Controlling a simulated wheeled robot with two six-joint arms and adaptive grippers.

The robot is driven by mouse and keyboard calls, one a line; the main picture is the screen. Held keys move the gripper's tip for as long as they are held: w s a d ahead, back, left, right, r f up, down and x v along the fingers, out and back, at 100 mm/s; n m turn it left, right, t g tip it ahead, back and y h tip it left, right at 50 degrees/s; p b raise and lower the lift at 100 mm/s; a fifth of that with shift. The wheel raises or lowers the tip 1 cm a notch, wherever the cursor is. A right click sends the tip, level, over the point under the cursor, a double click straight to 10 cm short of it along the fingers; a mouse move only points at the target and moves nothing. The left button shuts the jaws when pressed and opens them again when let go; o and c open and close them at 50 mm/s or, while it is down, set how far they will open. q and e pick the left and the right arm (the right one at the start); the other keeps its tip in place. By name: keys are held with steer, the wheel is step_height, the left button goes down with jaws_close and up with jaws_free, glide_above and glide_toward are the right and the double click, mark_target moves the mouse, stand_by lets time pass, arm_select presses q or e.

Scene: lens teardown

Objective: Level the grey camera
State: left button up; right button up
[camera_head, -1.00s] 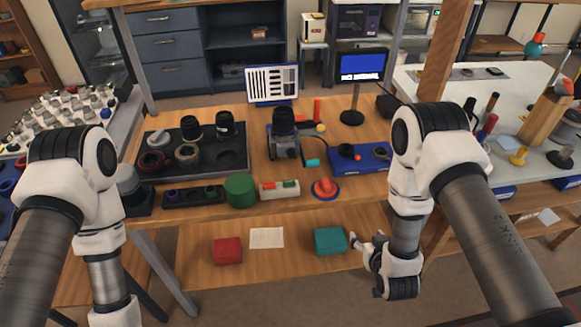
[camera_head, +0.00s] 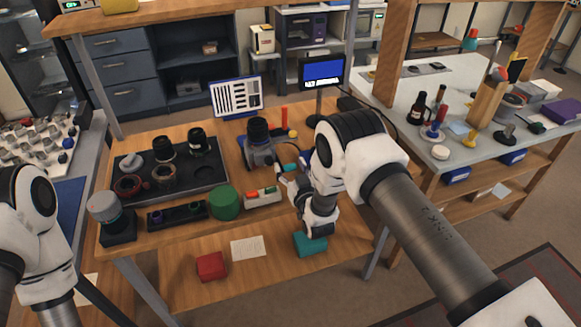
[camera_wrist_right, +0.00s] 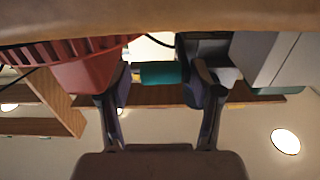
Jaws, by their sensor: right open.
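The grey camera (camera_head: 260,150) stands on the workbench with its black lens pointing up, left of my right arm in the head view. What seems to be its grey body shows at the right of the right wrist view (camera_wrist_right: 242,55). A teal cylinder (camera_wrist_right: 160,73) lies crosswise between the fingertips in the wrist view; I cannot tell whether it touches them. My right gripper (camera_head: 286,177) is open, just in front of the camera; its two fingers also show in the wrist view (camera_wrist_right: 161,88). My left gripper is out of view.
A red ridged knob (camera_wrist_right: 85,65) is close beside one finger. A green cylinder (camera_head: 225,203), a pale button box (camera_head: 262,197) and a dark tray (camera_head: 215,187) with lens parts stand left of the gripper. Red (camera_head: 211,266) and teal (camera_head: 309,244) blocks lie on the lower shelf.

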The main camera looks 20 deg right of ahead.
steer(key=shift+c, duration=1.4)
steer(key=shift+a+r, duration=0.1)
steer(key=shift+a, duration=0.1)
jaws_close()
steer(key=shift+d, duration=0.1)
steer(key=shift+r, duration=0.15)
